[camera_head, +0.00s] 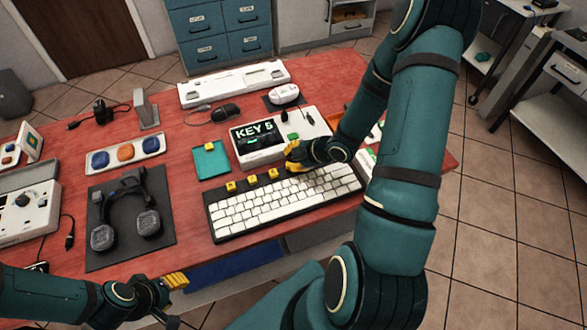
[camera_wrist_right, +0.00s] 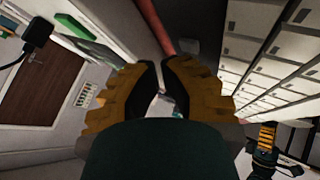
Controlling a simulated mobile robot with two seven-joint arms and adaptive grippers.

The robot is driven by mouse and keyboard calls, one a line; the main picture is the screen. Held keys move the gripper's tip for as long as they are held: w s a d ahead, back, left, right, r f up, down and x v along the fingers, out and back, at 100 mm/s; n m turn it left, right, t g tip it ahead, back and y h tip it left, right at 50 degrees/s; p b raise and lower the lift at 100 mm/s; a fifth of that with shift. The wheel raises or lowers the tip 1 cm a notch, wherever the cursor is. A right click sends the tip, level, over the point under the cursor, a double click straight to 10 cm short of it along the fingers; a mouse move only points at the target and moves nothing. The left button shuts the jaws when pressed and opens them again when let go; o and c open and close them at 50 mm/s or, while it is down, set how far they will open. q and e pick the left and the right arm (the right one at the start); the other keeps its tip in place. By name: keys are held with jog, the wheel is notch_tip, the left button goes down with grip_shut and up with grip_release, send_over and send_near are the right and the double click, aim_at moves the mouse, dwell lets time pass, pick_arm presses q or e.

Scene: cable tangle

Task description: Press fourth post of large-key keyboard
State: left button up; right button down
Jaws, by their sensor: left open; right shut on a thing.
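The large-key keyboard (camera_head: 285,203) lies at the table's front, its white keys facing up. Three yellow posts stand along its back edge: the first (camera_head: 230,186), the second (camera_head: 252,180) and the third (camera_head: 273,174). My right gripper (camera_head: 293,160) is low at the back edge, just right of the third post, and hides the fourth post's place. In the right wrist view its fingers (camera_wrist_right: 165,92) are close together with a small pale thing between them that I cannot make out. My left gripper (camera_head: 176,281) is open near the table's front edge, away from the keyboard.
A white box (camera_head: 282,150) with a screen reading "KEY 5" stands right behind the keyboard. Headphones on a dark mat (camera_head: 124,253) lie left of it.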

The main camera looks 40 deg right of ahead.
jog(key=shift+f+b, duration=0.4)
jog(key=shift+f, duration=0.1)
dwell(0.7)
jog(key=shift+r, duration=0.1)
jog(key=shift+r+p, duration=0.6)
jog(key=shift+r, duration=0.1)
notch_tip(320, 180, up, 5)
jog(key=p, duration=0.4)
dwell(0.4)
dwell(0.6)
